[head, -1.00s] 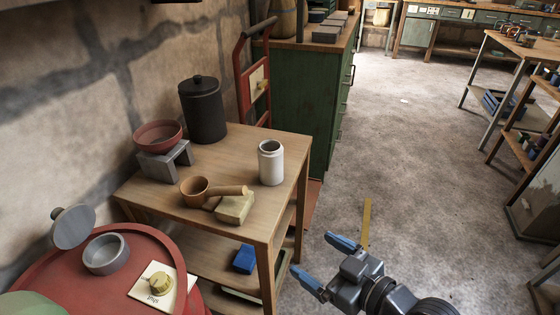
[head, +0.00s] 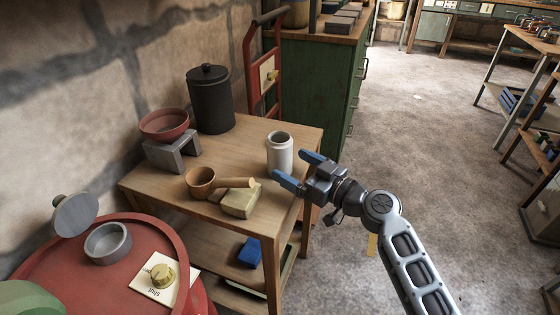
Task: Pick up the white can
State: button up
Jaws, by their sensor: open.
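The white can (head: 280,155) stands upright on the wooden table (head: 240,142), near its right edge, with its open top showing. My gripper (head: 291,172) is open, with two blue fingertips pointing left toward the can. In the picture one fingertip is just below the can and the other is to its right. The jaws look empty. I cannot tell whether a finger touches the can.
A wooden ladle (head: 203,183) rests by a pale block (head: 241,200) left of the can. A dark lidded canister (head: 211,102) and a red bowl (head: 164,124) on a grey stand (head: 172,153) are farther back. A green cabinet (head: 318,90) stands behind.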

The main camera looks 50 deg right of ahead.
aim_at(273, 139)
jog(key=shift+w+a+r, duration=0.1)
jog(key=shift+w+r, duration=0.1)
jog(key=shift+w, duration=0.2)
jog(key=shift+w+d+f+p, duration=0.15)
jog(key=shift+w+p, duration=0.25)
jog(key=shift+w, duration=1.3)
jog(key=shift+w+d+f+p, duration=0.1)
jog(key=shift+w+p, duration=0.3)
jog(key=shift+w, duration=1.25)
jog(key=c, duration=1.2)
jog(key=shift+r, duration=0.2)
jog(key=shift+r, duration=1.05)
jog(key=shift+r+p, duration=0.35)
jog(key=shift+r, duration=0.55)
jog(key=shift+s+d+r, duration=1.1)
jog(key=shift+s+d, duration=0.1)
jog(key=shift+s, duration=0.35)
jog(key=shift+s+d+r, duration=1.15)
jog(key=shift+s+d, duration=0.05)
jog(key=shift+s, duration=0.3)
jog(key=shift+s+d+r, duration=1.1)
jog(key=shift+s+d, duration=0.1)
jog(key=shift+s, duration=0.35)
